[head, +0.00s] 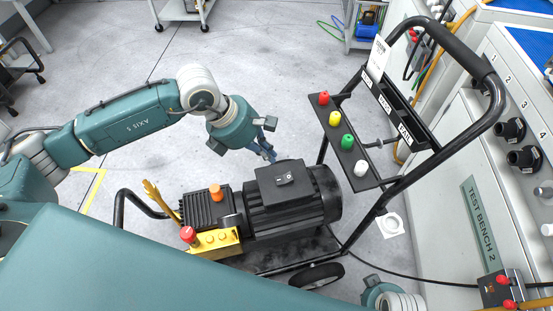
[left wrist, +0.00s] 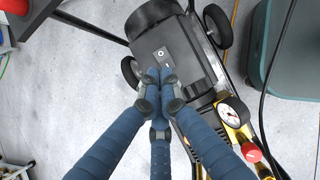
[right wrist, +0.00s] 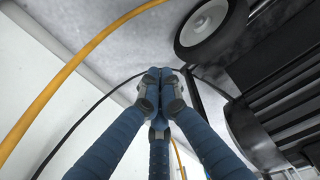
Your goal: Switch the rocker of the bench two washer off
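The washer (head: 292,213) stands on a wheeled frame beside the bench marked TEST BENCH 2. Its black motor box carries a small grey rocker (head: 285,179) on top, with light marks. In the left wrist view the rocker (left wrist: 163,56) shows just beyond the fingertips. My left gripper (head: 269,155) is behind the motor box in the head view, fingers together and empty; I cannot tell whether it touches the box. My right gripper's fingers (right wrist: 160,76) are together and empty, near a washer wheel (right wrist: 212,30); the head view shows only part of that arm, at the bottom right.
The washer's black push handle (head: 455,45) rises at the right, with a rack of coloured nozzles (head: 346,142). Test bench 2 (head: 485,215) stands on the right, with a red-knobbed box (head: 503,287). Hoses and a cable run near my right gripper. Open floor (head: 110,40) lies at the upper left.

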